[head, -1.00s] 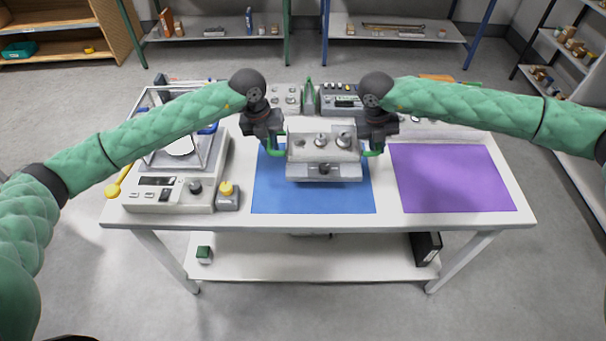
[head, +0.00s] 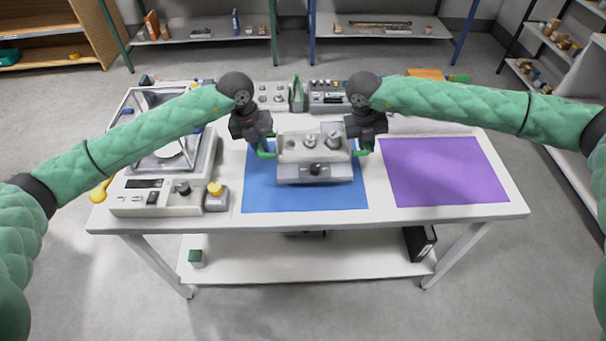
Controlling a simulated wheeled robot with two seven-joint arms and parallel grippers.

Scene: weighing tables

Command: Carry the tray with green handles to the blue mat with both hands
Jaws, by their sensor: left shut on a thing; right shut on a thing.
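The grey tray (head: 297,171) with green handles is over the back and middle part of the blue mat (head: 305,198). Several metal weights stand in it. My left gripper (head: 264,150) is shut on the tray's left green handle. My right gripper (head: 363,148) is shut on its right green handle. The tray looks level. I cannot tell whether its underside touches the mat.
A balance with a glass draft shield (head: 150,198) stands left of the blue mat, with a small yellow-topped block (head: 216,198) beside it. A bare purple mat (head: 445,172) lies to the right. Other trays and instruments (head: 328,96) stand behind.

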